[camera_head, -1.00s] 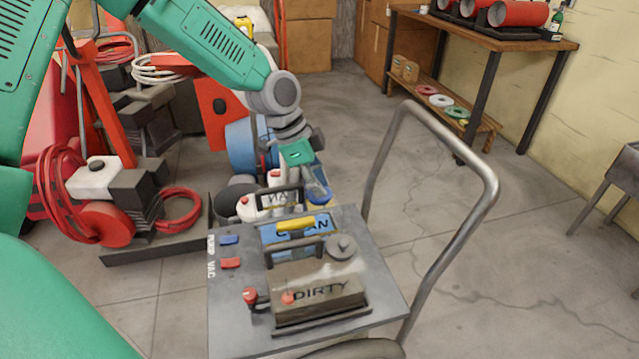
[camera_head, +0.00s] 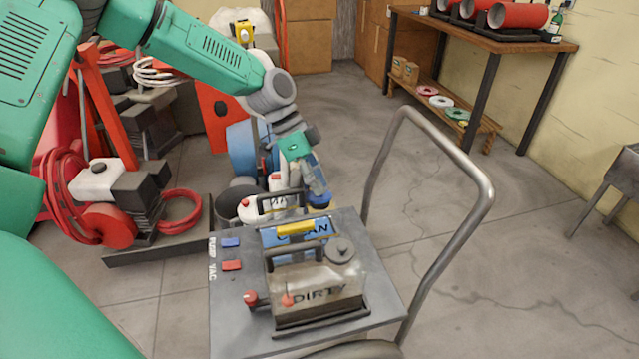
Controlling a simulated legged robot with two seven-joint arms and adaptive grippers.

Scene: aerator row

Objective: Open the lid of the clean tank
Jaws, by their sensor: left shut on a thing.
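The clean tank (camera_head: 288,236) is blue, with a yellow strip and dark letters, on the back of the grey cart top. A small blue lid (camera_head: 320,200) shows just behind its right side. My left gripper (camera_head: 318,190) reaches down from the upper left and is shut on this lid. The fingertips are small and partly hidden, and I cannot tell whether the lid is still seated. My right gripper is not in view.
The dirty tank (camera_head: 318,288), clear with a grey cap, stands in front on the cart (camera_head: 235,325). The cart's bent metal handle (camera_head: 440,140) rises at right.

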